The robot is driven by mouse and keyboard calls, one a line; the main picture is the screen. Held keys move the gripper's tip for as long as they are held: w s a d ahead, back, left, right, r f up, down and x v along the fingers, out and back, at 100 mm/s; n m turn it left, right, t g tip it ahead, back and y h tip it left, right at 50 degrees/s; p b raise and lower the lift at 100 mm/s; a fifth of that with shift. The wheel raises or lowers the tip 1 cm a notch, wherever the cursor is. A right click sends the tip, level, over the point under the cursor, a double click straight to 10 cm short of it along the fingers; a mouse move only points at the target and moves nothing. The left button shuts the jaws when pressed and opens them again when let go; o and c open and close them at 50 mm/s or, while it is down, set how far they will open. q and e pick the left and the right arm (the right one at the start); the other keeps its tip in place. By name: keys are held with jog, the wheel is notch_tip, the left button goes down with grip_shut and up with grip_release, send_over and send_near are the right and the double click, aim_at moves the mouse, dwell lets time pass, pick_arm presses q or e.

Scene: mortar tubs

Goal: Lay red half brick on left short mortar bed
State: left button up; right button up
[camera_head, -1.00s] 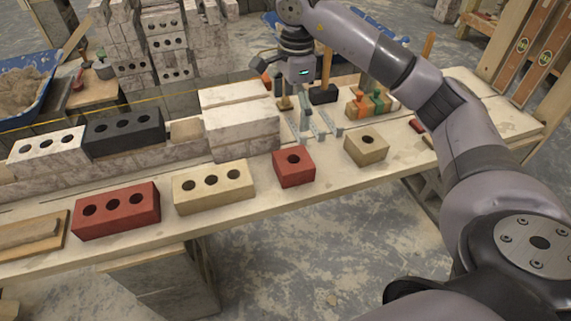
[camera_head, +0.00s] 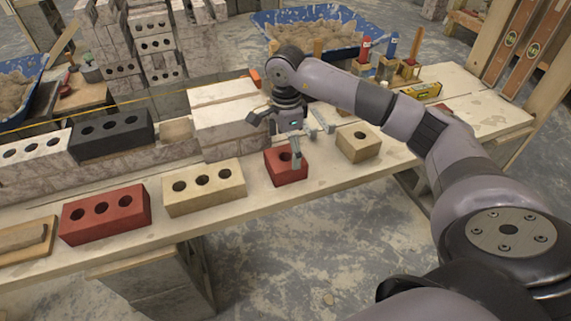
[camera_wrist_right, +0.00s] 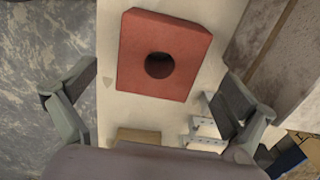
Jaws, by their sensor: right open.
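The red half brick (camera_head: 282,172), with one round hole, lies on the front table's top, between the cream brick and the beige half brick. My right gripper (camera_head: 274,140) is open and empty above and just behind it, one finger overlapping it in the head view. In the right wrist view the red half brick (camera_wrist_right: 135,75) lies ahead of my open right gripper (camera_wrist_right: 160,82), between the finger lines. A small beige patch (camera_head: 176,130) on the low wall, between the black brick and white blocks, may be a mortar bed; I cannot tell. My left gripper is not in view.
A red three-hole brick (camera_head: 105,213), a cream brick (camera_head: 205,188) and a beige half brick (camera_head: 358,143) stand along the table. A black brick (camera_head: 112,135) and stacked white blocks (camera_head: 228,125) rise behind. Metal tools (camera_wrist_right: 205,125) lie close to the right finger.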

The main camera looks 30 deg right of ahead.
aim_at(285, 156)
notch_tip(285, 156, down, 4)
jog(key=shift+a, duration=0.1)
jog(key=c, duration=1.8)
jog(key=shift+c, duration=1.2)
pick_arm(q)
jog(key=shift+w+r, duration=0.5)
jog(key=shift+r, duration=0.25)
